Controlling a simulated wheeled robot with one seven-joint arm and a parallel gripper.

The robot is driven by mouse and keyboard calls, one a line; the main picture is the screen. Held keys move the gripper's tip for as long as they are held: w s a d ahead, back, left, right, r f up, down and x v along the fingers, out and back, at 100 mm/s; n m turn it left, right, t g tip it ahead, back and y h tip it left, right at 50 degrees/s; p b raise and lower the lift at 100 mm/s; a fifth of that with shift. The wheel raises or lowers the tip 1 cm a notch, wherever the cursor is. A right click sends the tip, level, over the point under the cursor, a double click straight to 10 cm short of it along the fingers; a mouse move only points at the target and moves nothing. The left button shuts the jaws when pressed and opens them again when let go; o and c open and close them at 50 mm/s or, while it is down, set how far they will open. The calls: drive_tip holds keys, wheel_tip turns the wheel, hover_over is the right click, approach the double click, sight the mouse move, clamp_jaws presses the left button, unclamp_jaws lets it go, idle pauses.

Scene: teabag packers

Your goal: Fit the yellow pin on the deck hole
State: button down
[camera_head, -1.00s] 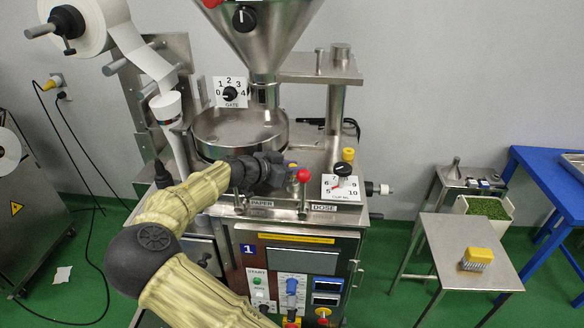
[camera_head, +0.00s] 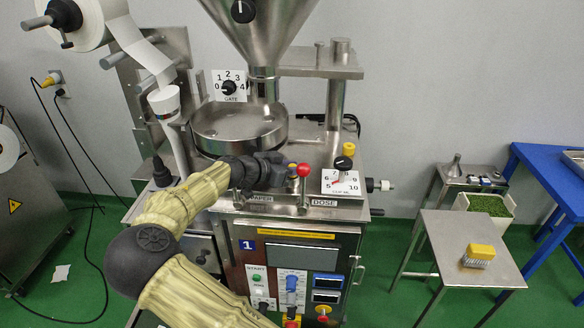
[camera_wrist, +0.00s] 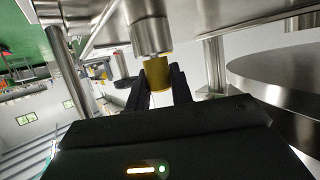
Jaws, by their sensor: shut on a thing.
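My gripper (camera_head: 282,172) reaches over the machine's steel deck from the left, its fingers pointing right. In the wrist view, my gripper (camera_wrist: 158,88) is shut on the yellow pin (camera_wrist: 157,73), a short yellow cylinder. A steel cylinder (camera_wrist: 150,36) adjoins the pin's far end; I cannot tell whether it is part of the pin. In the head view, the pin's small yellow top (camera_head: 292,167) shows at the fingertips, just left of a red ball knob (camera_head: 303,170). The deck hole is not distinguishable, so I cannot tell how the pin sits relative to it.
A round steel pan (camera_head: 238,138) lies behind my gripper under the hopper (camera_head: 262,35). To the right are a white dial plate (camera_head: 341,183), a black knob (camera_head: 343,162) and a yellow piece (camera_head: 350,149). A side table (camera_head: 440,250) holds a yellow-topped brush (camera_head: 479,254).

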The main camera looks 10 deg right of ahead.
drive_tip(key=shift+f, duration=0.2)
drive_tip(key=c, duration=1.1)
unclamp_jaws()
drive_tip(key=shift+c, duration=0.2)
drive_tip(key=shift+a+r, duration=0.1)
drive_tip(key=b+v, duration=0.3)
drive_tip(key=v, duration=1.4)
